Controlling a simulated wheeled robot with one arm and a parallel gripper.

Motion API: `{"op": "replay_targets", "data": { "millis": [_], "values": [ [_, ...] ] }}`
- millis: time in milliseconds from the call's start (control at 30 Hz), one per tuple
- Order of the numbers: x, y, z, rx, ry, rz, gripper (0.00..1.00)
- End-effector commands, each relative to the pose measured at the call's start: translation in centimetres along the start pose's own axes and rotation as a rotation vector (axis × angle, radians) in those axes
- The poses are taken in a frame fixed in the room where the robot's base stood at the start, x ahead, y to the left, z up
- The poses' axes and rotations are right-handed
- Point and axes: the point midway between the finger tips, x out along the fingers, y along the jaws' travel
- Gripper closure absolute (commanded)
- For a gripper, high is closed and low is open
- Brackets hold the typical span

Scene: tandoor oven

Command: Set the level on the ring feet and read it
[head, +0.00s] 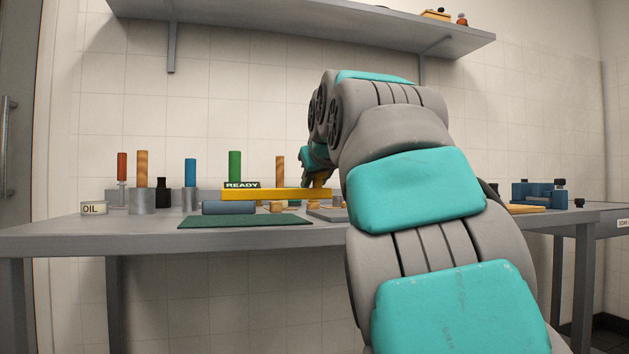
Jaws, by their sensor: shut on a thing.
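The level looks to be the long yellow bar (275,194), which lies roughly horizontal above the bench in the head view. My gripper (318,185) is at its right end, shut on it; the fingertips are small and partly hidden by my arm. Small wooden blocks, perhaps the ring feet, show just below the bar, one near its middle (275,208) and one near its right end (313,206). I cannot tell whether the bar touches them. A dark sign reading READY (241,185) shows just above the bar's left part. No level reading can be made out.
A green mat (245,221) and a grey-blue roll (229,207) lie at the front of the grey bench (60,236). Handled tools in holders, including a blue one (190,172), stand left. A blue vise-like device (540,194) stands right. A shelf (300,25) hangs above.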

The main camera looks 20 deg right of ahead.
Motion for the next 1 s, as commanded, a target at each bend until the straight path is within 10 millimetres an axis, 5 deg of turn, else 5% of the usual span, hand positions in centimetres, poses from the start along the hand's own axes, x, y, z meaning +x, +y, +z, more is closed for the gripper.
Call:
{"op": "replay_targets", "data": {
  "millis": [600,1000],
  "values": [
    [-1.4,1.0,-3.4,0.001,0.001,0.0,1.0],
    [-1.4,1.0,-3.5,0.0,0.001,0.0,1.0]
  ]
}}
